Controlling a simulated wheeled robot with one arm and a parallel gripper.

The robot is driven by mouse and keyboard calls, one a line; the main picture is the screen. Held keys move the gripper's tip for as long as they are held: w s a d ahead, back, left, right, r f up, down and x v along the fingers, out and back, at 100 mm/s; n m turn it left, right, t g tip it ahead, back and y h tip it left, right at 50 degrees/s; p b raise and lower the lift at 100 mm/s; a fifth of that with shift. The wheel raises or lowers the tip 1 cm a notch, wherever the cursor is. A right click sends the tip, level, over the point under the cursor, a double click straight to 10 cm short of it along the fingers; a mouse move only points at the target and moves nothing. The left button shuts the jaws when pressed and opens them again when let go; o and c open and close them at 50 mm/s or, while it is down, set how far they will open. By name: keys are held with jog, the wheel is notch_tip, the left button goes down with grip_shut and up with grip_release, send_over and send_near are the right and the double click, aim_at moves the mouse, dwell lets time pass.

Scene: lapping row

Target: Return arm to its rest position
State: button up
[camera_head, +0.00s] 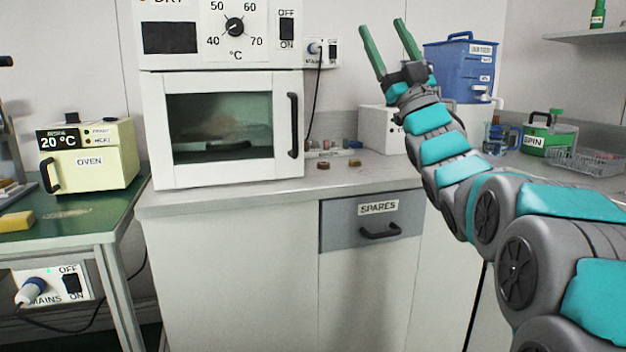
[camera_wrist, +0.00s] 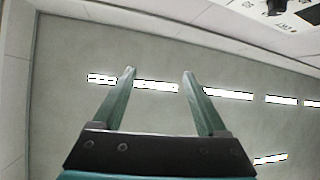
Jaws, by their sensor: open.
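My gripper (camera_head: 389,42) is raised above the counter, with its two green fingers pointing up and spread apart. It is open and nothing is between the fingers. My arm comes in from the lower right and bends up to it, in front of the back wall. In the wrist view my gripper (camera_wrist: 160,80) shows open against the ceiling (camera_wrist: 70,130) and its strip lights.
A white drying oven (camera_head: 157,150) with its door shut stands on the counter (camera_head: 230,198), left of my gripper. A blue container (camera_head: 450,68) is behind my gripper at right. A green spinner (camera_head: 545,138) and wire basket (camera_head: 590,162) stand further right. A shelf (camera_head: 590,36) is at upper right.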

jog(key=w+d+f+m+g+h+p, duration=0.1)
jog(key=w+d+f+m+h, duration=0.15)
jog(key=f+m+h, duration=0.45)
jog(key=w+d+f+m+g+h+p, duration=0.1)
jog(key=w+d+f+m+h, duration=0.2)
jog(key=f+h, duration=0.5)
jog(key=s+f+m+g+h, duration=0.15)
jog(key=s+f+g, duration=0.25)
jog(key=f, duration=0.5)
jog(key=s+f+m+g+h, duration=0.1)
jog(key=s+f+g+h, duration=0.25)
jog(key=f, duration=0.55)
jog(key=s+f+g+y+p, duration=0.1)
jog(key=s+f+g, duration=0.3)
jog(key=s+f, duration=0.5)
jog(key=s+f+g+p, duration=0.1)
jog(key=s+f+g, duration=0.45)
jog(key=s, duration=0.65)
jog(key=s+a+f+g, duration=0.1)
jog(key=s+f+g, duration=0.2)
jog(key=s, duration=0.7)
jog(key=s+a+f+g+p, duration=0.1)
jog(key=s+a+f+g, duration=0.1)
jog(key=s, duration=0.8)
jog(key=shift+s+a+f+g+y, duration=0.15)
jog(key=shift+a+f+g+y, duration=0.05)
jog(key=shift+f+g+y, duration=0.25)
